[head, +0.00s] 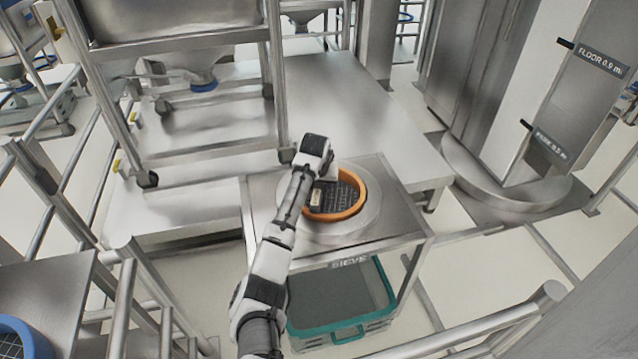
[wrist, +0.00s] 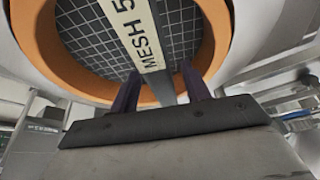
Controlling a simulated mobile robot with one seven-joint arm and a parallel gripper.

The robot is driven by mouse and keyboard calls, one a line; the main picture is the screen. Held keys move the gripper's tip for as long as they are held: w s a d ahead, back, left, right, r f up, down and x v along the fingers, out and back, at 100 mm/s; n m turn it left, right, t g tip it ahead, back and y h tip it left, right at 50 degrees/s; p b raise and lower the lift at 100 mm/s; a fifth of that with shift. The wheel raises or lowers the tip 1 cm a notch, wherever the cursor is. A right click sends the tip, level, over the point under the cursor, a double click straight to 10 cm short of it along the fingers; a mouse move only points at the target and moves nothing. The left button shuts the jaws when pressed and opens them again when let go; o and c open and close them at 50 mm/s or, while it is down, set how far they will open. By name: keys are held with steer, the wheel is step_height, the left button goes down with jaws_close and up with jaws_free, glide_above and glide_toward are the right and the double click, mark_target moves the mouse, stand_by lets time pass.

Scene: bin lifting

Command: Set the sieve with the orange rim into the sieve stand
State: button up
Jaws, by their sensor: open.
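The sieve with the orange rim (head: 342,214) sits in the round pale ring (head: 371,217) on top of the steel sieve stand (head: 405,222). It looks level, but my arm hides its left part in the head view. The wrist view shows its orange rim (wrist: 36,38), dark mesh and a crossbar marked "MESH 5" (wrist: 132,30). My gripper (wrist: 160,76) is open, with its two dark fingers on either side of the crossbar. In the head view my gripper (head: 324,184) is low over the sieve; its fingertips are hard to make out.
A teal-rimmed bin (head: 345,300) is under the stand. A steel platform (head: 350,105) and a frame (head: 275,80) stand behind. Railings (head: 470,330) run along the front. A blue-rimmed sieve (head: 22,335) lies on a table at lower left.

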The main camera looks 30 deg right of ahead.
steer(key=v, duration=1.2)
steer(key=shift+r, duration=0.15)
